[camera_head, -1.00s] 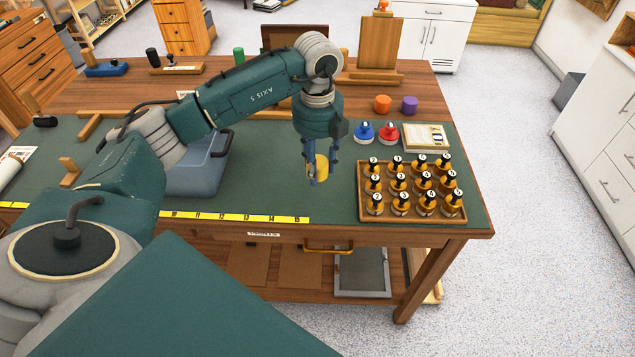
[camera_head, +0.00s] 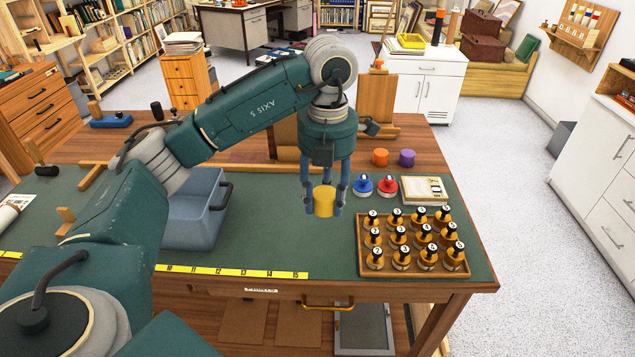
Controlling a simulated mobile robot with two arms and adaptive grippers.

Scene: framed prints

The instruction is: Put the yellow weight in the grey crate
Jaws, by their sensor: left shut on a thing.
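The yellow weight (camera_head: 324,201) is a short cylinder held between the fingers of my left gripper (camera_head: 323,205). The gripper points down and is shut on it, with the weight raised above the green mat. The grey crate (camera_head: 196,226) is an open blue-grey box with dark handles, standing on the mat to the left of the weight. My left arm passes in front of its left part, so that side and some of its inside are hidden. My right gripper is not in view.
A wooden tray (camera_head: 362,270) of several numbered pieces stands at the mat's right. A yellow ruler (camera_head: 230,272) lies along the front edge.

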